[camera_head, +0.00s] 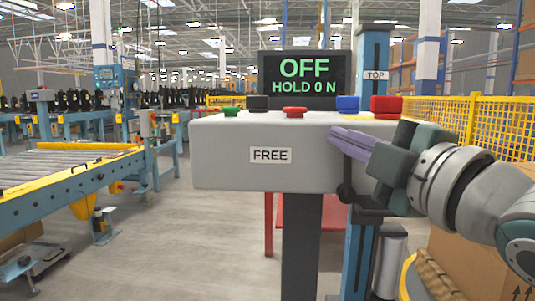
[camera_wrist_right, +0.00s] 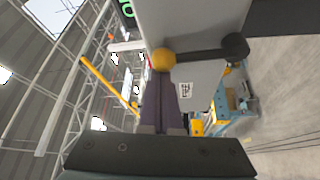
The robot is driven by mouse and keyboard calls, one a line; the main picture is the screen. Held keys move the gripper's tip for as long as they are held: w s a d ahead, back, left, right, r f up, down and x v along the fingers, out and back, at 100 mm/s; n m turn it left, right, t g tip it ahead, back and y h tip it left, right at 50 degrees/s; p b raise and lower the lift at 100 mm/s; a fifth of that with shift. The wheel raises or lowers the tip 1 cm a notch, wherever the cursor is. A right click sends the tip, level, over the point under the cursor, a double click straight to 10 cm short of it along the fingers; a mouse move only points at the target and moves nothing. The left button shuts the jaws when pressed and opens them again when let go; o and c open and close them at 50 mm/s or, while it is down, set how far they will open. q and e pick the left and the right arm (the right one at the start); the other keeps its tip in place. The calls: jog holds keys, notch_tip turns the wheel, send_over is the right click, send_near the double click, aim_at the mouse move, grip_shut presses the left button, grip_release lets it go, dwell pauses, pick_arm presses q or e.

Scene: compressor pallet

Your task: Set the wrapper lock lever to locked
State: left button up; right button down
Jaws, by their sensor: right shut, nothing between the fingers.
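The grey console (camera_head: 240,150) stands in the middle of the head view, with a white plate reading FREE (camera_head: 270,155) on its front. The wrapper lock lever (camera_wrist_right: 198,56) is a dark rod with a yellow knob (camera_wrist_right: 163,60) at one end and a dark round pivot (camera_wrist_right: 235,47) at the other. It stands roughly upright, knob up. In the head view its dark lower end (camera_head: 346,193) shows below my fingers; the knob is hidden. My right gripper (camera_head: 350,142) is shut and empty, its purple fingertips at the knob; I cannot tell if they touch. My left gripper is out of view.
A display (camera_head: 305,80) reading OFF, HOLD 0 N stands behind the console. A red button (camera_head: 294,112), a green button (camera_head: 231,112) and other buttons sit on its top. A roller conveyor (camera_head: 65,175) is at left, a yellow mesh fence (camera_head: 480,125) at right.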

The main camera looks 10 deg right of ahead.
aim_at(360, 127)
jog(key=shift+s+d+f+m+t+h+b, duration=0.1)
jog(key=shift+s+d+m+t+h+b, duration=0.15)
jog(key=shift+d+m+t, duration=0.65)
jog(key=shift+s+d+f+m+t+h+b, duration=0.1)
jog(key=shift+d+m+h+b, duration=0.4)
jog(key=shift+m, duration=1)
jog(key=shift+s+d+f+m+t+h+b, duration=0.1)
jog(key=shift+s+d+m+t+h+b, duration=0.1)
jog(key=shift+d+m+t, duration=0.75)
jog(key=shift+a+m+g, duration=0.15)
jog(key=shift+m+g, duration=0.2)
jog(key=shift+g, duration=0.1)
